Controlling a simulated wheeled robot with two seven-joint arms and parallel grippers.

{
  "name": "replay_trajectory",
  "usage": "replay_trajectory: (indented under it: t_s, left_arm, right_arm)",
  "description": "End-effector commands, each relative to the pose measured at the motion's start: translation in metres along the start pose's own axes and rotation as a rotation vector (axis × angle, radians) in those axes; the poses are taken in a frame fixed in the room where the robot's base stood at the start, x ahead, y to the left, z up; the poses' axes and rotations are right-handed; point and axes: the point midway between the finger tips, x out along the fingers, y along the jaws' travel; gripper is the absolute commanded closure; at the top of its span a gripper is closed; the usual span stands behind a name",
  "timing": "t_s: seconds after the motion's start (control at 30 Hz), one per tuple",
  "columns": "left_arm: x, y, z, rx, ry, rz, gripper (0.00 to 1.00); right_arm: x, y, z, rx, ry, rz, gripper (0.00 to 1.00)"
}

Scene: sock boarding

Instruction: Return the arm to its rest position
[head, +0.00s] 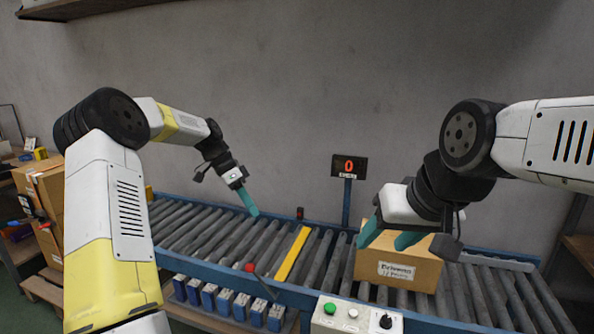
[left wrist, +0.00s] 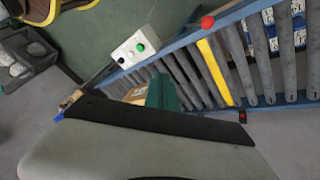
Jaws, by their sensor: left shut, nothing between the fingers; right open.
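My left gripper (head: 249,203) has teal fingers and is shut and empty. It hangs above the roller conveyor (head: 196,232), left of the yellow strip (head: 292,255). Its teal fingers also show in the left wrist view (left wrist: 162,92). My right gripper (head: 388,238) is open, with its teal fingers spread in front of and above a cardboard box (head: 425,270) on the conveyor. The gripper and arm cover part of the box's top. I cannot tell whether the fingers touch the box. No sock shows in either view.
A display (head: 349,166) reading 0 stands on a post behind the conveyor. A control box (head: 355,317) with buttons sits at the front edge, near a red knob (head: 250,267). Several blue boxes (head: 226,300) line the shelf below. Cardboard boxes (head: 45,190) stand at the left.

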Motion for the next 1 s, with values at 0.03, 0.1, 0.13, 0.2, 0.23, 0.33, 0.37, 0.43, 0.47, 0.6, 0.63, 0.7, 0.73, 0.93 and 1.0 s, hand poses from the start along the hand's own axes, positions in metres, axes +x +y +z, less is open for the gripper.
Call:
replay_trajectory:
  t_s: [0.03,0.1,0.13,0.2,0.23,0.33,0.37,0.43,0.47,0.6,0.63,0.7,0.73,0.93,1.0]
  left_arm:
    - [-0.012,0.020,-0.007,-0.028,-0.039,-0.042,1.00]
    - [-0.024,0.044,-0.011,-0.084,-0.077,-0.099,1.00]
    - [-0.029,0.054,-0.012,-0.109,-0.089,-0.125,1.00]
    - [-0.040,0.079,-0.013,-0.167,-0.111,-0.187,1.00]
    - [-0.045,0.089,-0.013,-0.194,-0.117,-0.213,1.00]
    - [-0.060,0.124,-0.008,-0.283,-0.121,-0.304,1.00]
    - [-0.064,0.135,-0.006,-0.310,-0.117,-0.330,1.00]
    - [-0.072,0.159,0.000,-0.374,-0.101,-0.391,1.00]
    - [-0.075,0.169,0.003,-0.402,-0.091,-0.416,1.00]
    - [-0.086,0.216,0.022,-0.532,-0.015,-0.521,1.00]
    - [-0.088,0.226,0.027,-0.561,0.006,-0.540,1.00]
    - [-0.089,0.248,0.039,-0.624,0.063,-0.579,1.00]
    - [-0.089,0.257,0.045,-0.651,0.089,-0.592,1.00]
    - [-0.080,0.302,0.077,-0.805,0.263,-0.636,1.00]
    - [-0.075,0.311,0.084,-0.840,0.308,-0.637,1.00]
  right_arm:
    - [0.000,0.000,0.000,0.000,0.000,0.000,0.46]
    - [0.000,0.000,0.000,0.000,0.000,0.000,0.46]
    - [0.000,0.000,0.000,0.000,0.000,0.000,0.46]
    - [0.000,0.000,0.000,0.000,0.000,0.000,0.46]
    - [0.000,0.000,0.000,0.000,0.000,0.000,0.46]
    - [0.000,0.000,0.000,0.000,0.000,0.000,0.46]
    - [0.000,0.000,0.000,0.000,0.000,0.000,0.46]
    - [0.000,0.000,0.000,0.000,0.000,0.000,0.46]
    - [0.000,0.000,0.000,0.000,0.000,0.000,0.46]
    - [0.000,0.000,0.000,0.000,0.000,0.000,0.46]
    - [0.000,0.000,0.000,0.000,0.000,0.000,0.46]
    - [0.000,0.000,0.000,0.000,0.000,0.000,0.46]
    - [0.000,0.000,0.000,0.000,0.000,0.000,0.46]
    - [0.000,0.000,0.000,0.000,0.000,0.000,0.46]
    - [0.000,0.000,0.000,0.000,0.000,0.000,0.46]
